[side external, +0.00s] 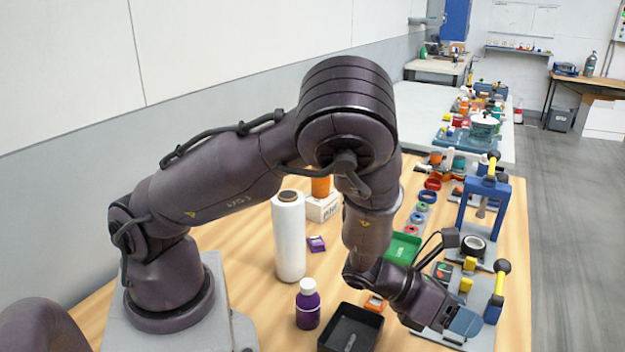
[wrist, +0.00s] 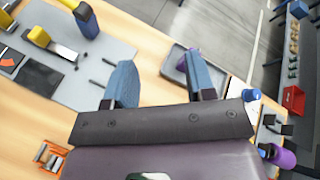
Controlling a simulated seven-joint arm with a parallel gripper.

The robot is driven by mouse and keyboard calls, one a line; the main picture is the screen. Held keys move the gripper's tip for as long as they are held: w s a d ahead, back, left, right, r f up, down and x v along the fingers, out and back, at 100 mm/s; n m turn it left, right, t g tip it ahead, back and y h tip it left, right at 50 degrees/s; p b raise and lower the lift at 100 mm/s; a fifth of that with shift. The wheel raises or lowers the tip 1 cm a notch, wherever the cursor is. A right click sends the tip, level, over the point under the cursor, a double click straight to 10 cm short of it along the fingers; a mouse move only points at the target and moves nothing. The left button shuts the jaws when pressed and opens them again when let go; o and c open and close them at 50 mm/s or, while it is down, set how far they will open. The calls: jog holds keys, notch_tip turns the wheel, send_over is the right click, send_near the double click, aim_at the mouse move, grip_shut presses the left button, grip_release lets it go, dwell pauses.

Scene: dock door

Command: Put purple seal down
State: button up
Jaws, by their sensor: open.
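A small purple piece (wrist: 181,63), likely the seal, shows in the wrist view on a grey tray (wrist: 170,60) beside the inner face of the right finger. The finger hides part of it, and I cannot tell whether they touch. My gripper (wrist: 160,82) is open, with its two blue fingers well apart and nothing visible between them except that piece near the right one. In the side external view my gripper (side external: 465,322) is low at the right front of the bench, beside the clamp plates. The purple piece is not seen there.
Blue clamp presses with yellow-and-black handles (side external: 497,283) stand close to my gripper. A black bin (side external: 350,330), a purple bottle (side external: 307,305) and a white roll (side external: 289,240) stand to its left. A green tray (side external: 403,247) lies behind. The bench's right edge is close.

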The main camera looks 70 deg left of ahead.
jog(key=s+a+r+n+g+y, duration=0.1)
jog(key=a+r+n+y, duration=0.15)
jog(key=r+n, duration=0.4)
jog(key=s+a+r+n+y, duration=0.15)
jog(key=a+r+n, duration=0.25)
jog(key=n, duration=0.5)
jog(key=s+a+r+n+g+y, duration=0.1)
jog(key=s+a+r+n, duration=0.15)
jog(key=r+n, duration=0.35)
jog(key=s+a+r+n+g, duration=0.1)
jog(key=s+r+n+g, duration=0.1)
jog(key=s+n, duration=0.5)
jog(key=s+a+r+n+g+y, duration=0.1)
jog(key=s+a+r+n, duration=0.1)
jog(key=s+r+n, duration=0.3)
jog(key=s+n, duration=0.2)
jog(key=s, duration=0.2)
jog(key=shift+s+n+g, duration=0.15)
jog(key=shift+n+g, duration=0.2)
jog(key=shift+g, duration=0.05)
